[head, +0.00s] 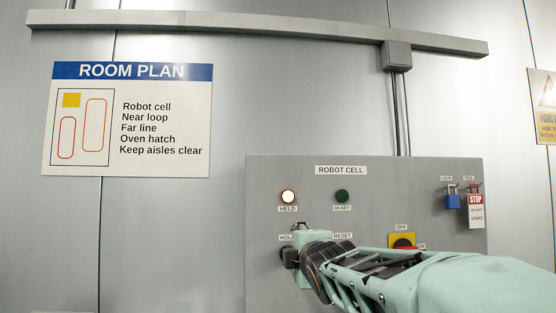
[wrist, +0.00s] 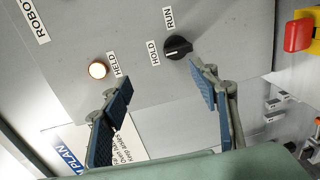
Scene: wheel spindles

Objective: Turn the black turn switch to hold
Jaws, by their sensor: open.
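The black turn switch (wrist: 178,47) shows in the wrist view at upper centre, on the grey panel between the labels HOLD (wrist: 153,53) and RUN (wrist: 168,18). Its white mark lies on the side toward HOLD. My gripper (wrist: 160,80) is open and empty. Its blue-padded fingers are apart, below the switch in the picture, and do not hold it. In the head view my gripper (head: 292,252) is in front of the panel's lower left, by the HOLD label, and I cannot clearly make out the switch there.
On the panel (head: 265,195), the HELD lamp (head: 288,197) is lit and the READY lamp (head: 342,196) is dark green. A red switch on a yellow plate (head: 402,241) is partly behind my arm. A blue padlock (head: 452,201) and STOP tag (head: 476,211) hang at right.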

